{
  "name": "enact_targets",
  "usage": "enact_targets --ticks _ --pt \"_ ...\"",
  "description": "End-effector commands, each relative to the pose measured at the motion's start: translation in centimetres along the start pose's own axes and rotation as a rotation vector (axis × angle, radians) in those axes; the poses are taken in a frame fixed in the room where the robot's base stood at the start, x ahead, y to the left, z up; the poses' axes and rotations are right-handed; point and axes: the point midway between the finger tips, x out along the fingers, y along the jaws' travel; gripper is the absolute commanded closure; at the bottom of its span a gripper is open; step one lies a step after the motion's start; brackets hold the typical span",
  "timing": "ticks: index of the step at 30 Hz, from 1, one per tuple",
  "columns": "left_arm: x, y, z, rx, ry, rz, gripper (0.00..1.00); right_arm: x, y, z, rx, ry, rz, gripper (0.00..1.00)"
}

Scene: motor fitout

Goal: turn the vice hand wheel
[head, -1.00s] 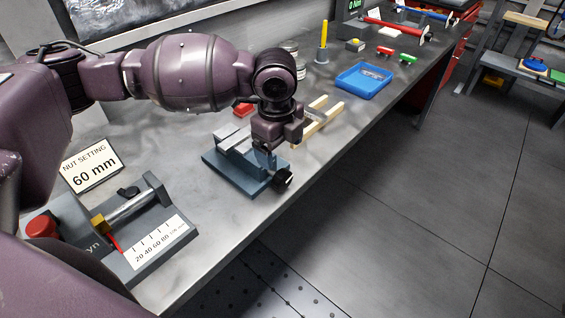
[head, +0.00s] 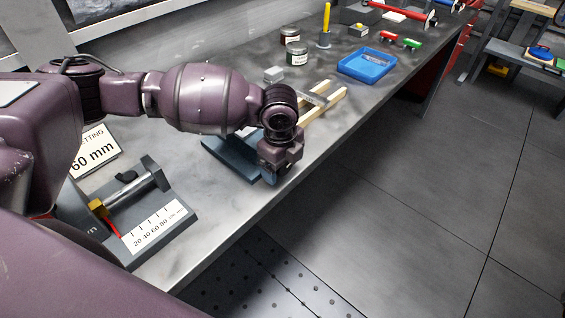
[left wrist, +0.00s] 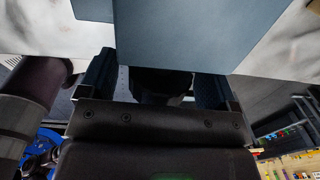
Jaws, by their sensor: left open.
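The blue-grey vice (head: 226,154) stands on the bench near its front edge, partly covered by my left arm. In the left wrist view the vice (left wrist: 190,30) fills the top middle. Its hand wheel is hidden behind my left gripper (head: 270,180) in the head view. In the left wrist view a dark round part, which looks like the hand wheel (left wrist: 160,82), lies between the two fingers of the left gripper (left wrist: 155,85). The fingers are apart, one on each side; contact cannot be told. My right gripper is not in view.
A fixture with a scale and a bolt (head: 135,195) stands at the near left, beside a 60 mm sign (head: 93,152). Wooden strips (head: 325,105), a blue tray (head: 366,66) and jars (head: 296,54) lie farther along the bench.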

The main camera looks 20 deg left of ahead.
Motion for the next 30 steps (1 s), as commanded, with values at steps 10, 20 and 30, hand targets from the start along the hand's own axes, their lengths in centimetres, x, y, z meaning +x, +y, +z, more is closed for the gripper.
enact_targets --ticks 10,20,30 --pt "0.0 0.0 0.0 0.0 0.001 0.0 0.33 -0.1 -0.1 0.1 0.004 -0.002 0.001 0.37" --pt "0.0 0.0 0.0 0.0 0.001 0.003 0.65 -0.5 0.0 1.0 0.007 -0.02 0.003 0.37" --pt "-0.4 -0.1 -0.1 -0.002 0.002 0.128 0.65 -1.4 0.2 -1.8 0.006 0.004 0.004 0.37"
